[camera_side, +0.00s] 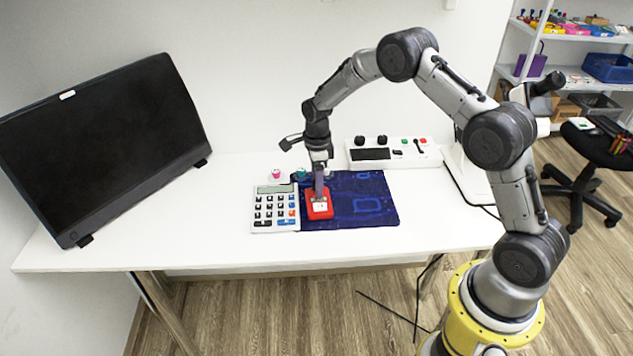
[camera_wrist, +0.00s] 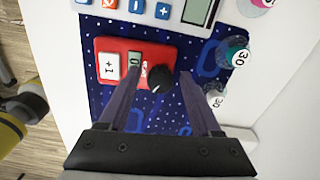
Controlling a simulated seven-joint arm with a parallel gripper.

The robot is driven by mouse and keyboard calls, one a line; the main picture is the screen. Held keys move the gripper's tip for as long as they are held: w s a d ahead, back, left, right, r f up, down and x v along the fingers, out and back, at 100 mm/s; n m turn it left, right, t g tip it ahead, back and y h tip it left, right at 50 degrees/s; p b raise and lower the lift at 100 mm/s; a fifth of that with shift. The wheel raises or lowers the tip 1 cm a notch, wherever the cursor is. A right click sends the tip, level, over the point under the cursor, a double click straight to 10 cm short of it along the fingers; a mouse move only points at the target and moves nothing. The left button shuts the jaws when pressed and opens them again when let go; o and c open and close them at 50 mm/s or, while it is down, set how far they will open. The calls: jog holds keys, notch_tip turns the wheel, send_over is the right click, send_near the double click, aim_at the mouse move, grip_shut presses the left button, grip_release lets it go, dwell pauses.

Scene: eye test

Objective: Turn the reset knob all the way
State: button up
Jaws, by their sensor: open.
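A red counter device (camera_side: 320,212) lies on a dark blue patterned mat (camera_side: 365,200), right of the calculator. In the wrist view the red counter (camera_wrist: 112,48) has a white "+1" button (camera_wrist: 108,66), a small display (camera_wrist: 135,59) and a round black knob (camera_wrist: 161,78) at its right end. I take this knob for the reset knob. My gripper (camera_side: 319,194) points down over the device. In the wrist view my gripper (camera_wrist: 160,72) is open, with one finger on either side of the knob. I cannot tell whether the fingers touch it.
A calculator (camera_side: 275,208) lies close beside the red counter. Numbered balls, one pink (camera_side: 276,174) and one green (camera_side: 301,173), sit behind. A white control panel (camera_side: 394,152) stands at the back, a black monitor (camera_side: 100,140) at left. The white table's (camera_side: 440,215) right front is clear.

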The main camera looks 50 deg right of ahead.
jog(key=shift+r, duration=0.1)
jog(key=shift+r, duration=2.95)
